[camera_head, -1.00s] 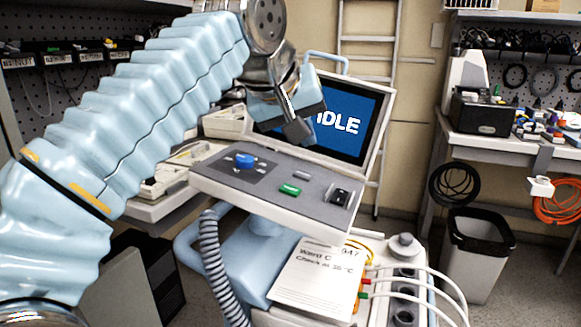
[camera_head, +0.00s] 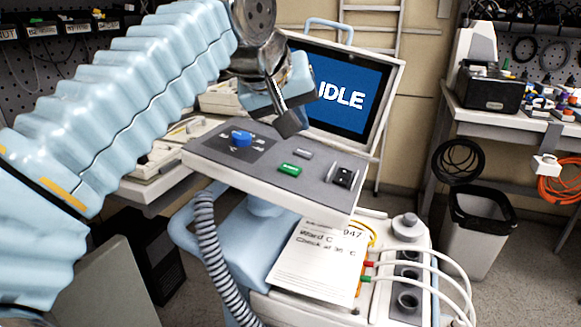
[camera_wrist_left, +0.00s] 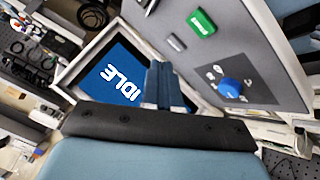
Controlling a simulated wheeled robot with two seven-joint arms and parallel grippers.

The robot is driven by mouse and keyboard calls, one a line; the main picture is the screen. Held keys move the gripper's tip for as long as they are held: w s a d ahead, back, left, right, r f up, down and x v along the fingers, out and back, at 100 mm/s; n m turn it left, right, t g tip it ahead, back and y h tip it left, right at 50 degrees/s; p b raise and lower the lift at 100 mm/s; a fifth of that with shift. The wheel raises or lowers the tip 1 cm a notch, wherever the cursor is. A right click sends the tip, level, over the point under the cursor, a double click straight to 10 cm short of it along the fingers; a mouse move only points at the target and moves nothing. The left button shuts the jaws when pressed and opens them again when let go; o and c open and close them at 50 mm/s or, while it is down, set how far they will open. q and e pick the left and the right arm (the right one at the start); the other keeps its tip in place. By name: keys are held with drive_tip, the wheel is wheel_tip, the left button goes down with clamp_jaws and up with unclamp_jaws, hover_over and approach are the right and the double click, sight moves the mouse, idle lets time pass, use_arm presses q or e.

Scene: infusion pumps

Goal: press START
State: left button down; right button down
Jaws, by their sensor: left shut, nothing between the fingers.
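The pump console (camera_head: 325,191) has a grey sloping panel with a green button (camera_head: 290,170), a blue knob (camera_head: 241,138), a small grey button (camera_head: 303,153) and a black switch (camera_head: 343,177). Its screen (camera_head: 340,96) reads IDLE. Any lettering on the green button is too small to read. My left gripper (camera_head: 289,124) is shut and empty above the panel's back edge, up and behind the green button and apart from it. In the left wrist view the gripper (camera_wrist_left: 161,72) overlaps the screen, with the green button (camera_wrist_left: 202,23) and blue knob (camera_wrist_left: 231,88) beyond it. My right gripper is not in view.
A paper sheet (camera_head: 318,262) and cables lie on the cart below the panel. A grey corrugated hose (camera_head: 215,255) hangs at its left. A bin (camera_head: 478,235) and a workbench (camera_head: 500,117) stand at the right. Space above the panel's front is clear.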

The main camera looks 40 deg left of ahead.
sight(291, 171)
use_arm(q)
drive_tip(key=f, duration=0.1)
drive_tip(key=f+b, duration=0.1)
drive_tip(key=f, duration=0.2)
drive_tip(key=shift+s+a, duration=0.15)
drive_tip(key=shift+a, duration=0.2)
drive_tip(key=shift+a+f+b, duration=0.15)
drive_tip(key=shift+f+b, duration=0.45)
drive_tip(key=shift+b, duration=0.15)
drive_tip(key=shift+f, duration=0.1)
idle(1.0)
drive_tip(key=shift+a+f, duration=0.1)
drive_tip(key=shift+f, duration=0.15)
drive_tip(key=shift+f+b, duration=0.4)
drive_tip(key=shift+b, duration=0.2)
idle(0.4)
drive_tip(key=shift+r, duration=0.1)
drive_tip(key=shift+r+p, duration=0.7)
drive_tip(key=shift+p, duration=0.1)
